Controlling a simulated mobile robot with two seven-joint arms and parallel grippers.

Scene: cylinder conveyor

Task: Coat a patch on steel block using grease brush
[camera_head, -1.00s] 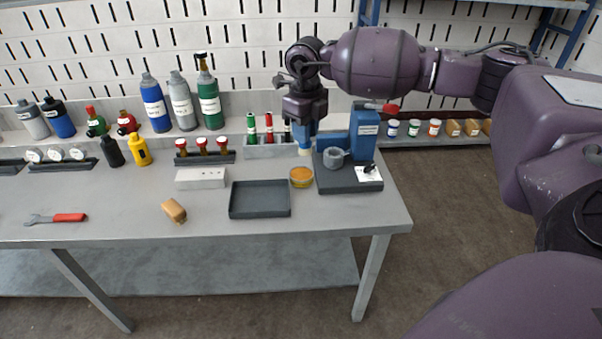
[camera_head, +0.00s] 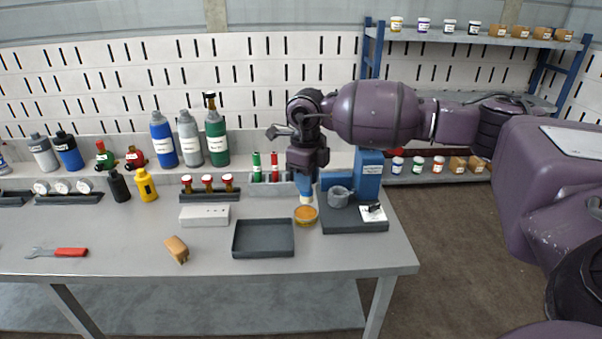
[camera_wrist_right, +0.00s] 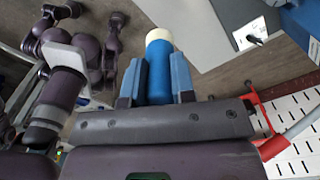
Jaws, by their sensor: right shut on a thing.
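The grease brush has a blue handle (camera_wrist_right: 158,72) and a cream tip (camera_wrist_right: 159,37). My right gripper (camera_head: 306,178) is shut on its handle, and in the head view the brush (camera_head: 306,198) hangs tip down. The tip is at the far edge of a round tin of amber grease (camera_head: 306,217); I cannot tell whether it touches. The steel block (camera_head: 205,216) is a pale grey bar on the table, left of the tin and behind a dark tray. My left gripper is not in view.
The empty dark tray (camera_head: 263,252) lies left of the tin. A tan block (camera_head: 177,250) and a red-handled wrench (camera_head: 70,253) lie at front left. Bottles line the back.

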